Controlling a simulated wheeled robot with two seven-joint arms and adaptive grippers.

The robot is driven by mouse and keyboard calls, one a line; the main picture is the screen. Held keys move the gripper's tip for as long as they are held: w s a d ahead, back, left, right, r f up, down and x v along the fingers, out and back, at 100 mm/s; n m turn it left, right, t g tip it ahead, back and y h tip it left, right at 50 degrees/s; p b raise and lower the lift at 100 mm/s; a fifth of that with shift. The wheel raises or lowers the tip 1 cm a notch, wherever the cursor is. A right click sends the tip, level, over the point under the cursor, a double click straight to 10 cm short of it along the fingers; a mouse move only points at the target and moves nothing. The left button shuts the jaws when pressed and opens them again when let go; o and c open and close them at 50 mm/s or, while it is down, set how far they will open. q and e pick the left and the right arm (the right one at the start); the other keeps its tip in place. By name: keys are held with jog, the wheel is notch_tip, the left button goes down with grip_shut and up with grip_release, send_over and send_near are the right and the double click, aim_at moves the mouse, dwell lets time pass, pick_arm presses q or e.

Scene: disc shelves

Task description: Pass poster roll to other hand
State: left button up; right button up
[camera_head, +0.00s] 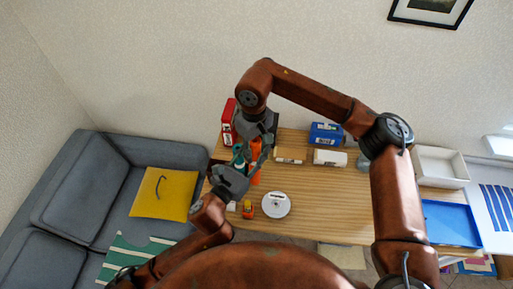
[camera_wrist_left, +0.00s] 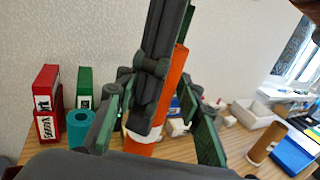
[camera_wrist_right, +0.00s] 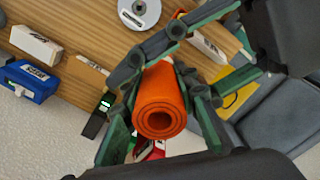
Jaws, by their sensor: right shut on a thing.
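The poster roll is an orange rolled tube (camera_head: 255,146), held above the left part of the wooden table. My right gripper (camera_wrist_right: 160,100) is shut on it, and the right wrist view shows the roll's spiral end (camera_wrist_right: 160,119) between the fingers. My left gripper (camera_head: 243,168) is close beside the roll from the front. In the left wrist view its green-padded fingers stand apart on either side of the roll (camera_wrist_left: 158,112) and of the right gripper's dark finger, which hides part of the roll. I cannot tell whether the left pads touch it.
A grey sofa (camera_head: 75,205) stands left. The table's front right is clear.

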pick_arm(q)
jog(key=o, duration=0.5)
jog(key=shift+s+d, duration=0.15)
jog(key=shift+c, duration=0.2)
jog(key=shift+o, duration=0.2)
jog(key=v, duration=1.2)
